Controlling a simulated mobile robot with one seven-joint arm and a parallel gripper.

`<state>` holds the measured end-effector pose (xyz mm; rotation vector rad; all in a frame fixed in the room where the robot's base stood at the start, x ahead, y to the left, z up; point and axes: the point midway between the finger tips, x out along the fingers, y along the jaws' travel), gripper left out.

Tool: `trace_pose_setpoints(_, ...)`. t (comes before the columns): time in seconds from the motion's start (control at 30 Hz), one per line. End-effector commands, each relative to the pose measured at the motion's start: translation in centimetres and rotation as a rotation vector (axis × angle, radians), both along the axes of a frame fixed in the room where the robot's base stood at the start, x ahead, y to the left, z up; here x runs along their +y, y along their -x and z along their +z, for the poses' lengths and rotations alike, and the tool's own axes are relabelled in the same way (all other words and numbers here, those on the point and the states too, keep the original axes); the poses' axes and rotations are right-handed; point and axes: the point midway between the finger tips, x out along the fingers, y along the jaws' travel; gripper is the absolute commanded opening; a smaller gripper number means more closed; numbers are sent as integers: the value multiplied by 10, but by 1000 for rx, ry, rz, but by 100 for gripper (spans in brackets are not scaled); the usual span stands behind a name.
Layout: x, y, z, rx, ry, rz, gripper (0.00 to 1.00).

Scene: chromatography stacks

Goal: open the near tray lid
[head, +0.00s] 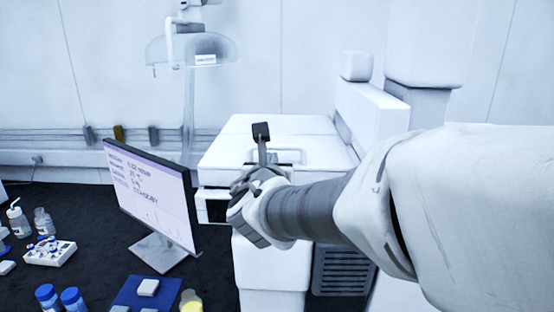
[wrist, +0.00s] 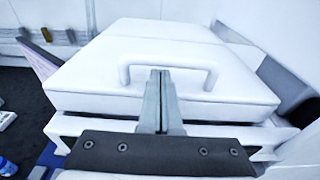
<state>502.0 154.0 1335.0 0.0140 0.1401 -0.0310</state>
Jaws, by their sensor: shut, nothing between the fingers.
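The near tray lid (wrist: 100,78) is a white flat panel with a raised white bar handle (wrist: 168,68). It lies closed on the white instrument in the wrist view. In the head view the lid (head: 225,150) is partly hidden by my arm. My gripper (wrist: 160,75) is shut and empty. Its fingertips overlap the handle's middle in the wrist view; I cannot tell whether they touch it. In the head view my gripper (head: 262,165) is over the front of the lid, its fingers hard to make out.
A monitor (head: 150,195) stands left of the instrument. Bottles (head: 60,298), a vial rack (head: 50,252) and a blue mat (head: 135,292) lie on the dark bench. A white upright block (head: 370,125) borders the instrument on the right. A clear hood (head: 190,50) hangs behind.

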Motion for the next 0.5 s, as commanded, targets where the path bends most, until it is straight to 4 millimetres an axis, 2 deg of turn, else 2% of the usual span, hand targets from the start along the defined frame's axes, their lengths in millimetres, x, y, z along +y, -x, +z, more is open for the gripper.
trace_pose_setpoints(0.27,0,0,1,2,0,0,0)
trace_pose_setpoints(0.5,0,-1,11,33,-2,-1,0)
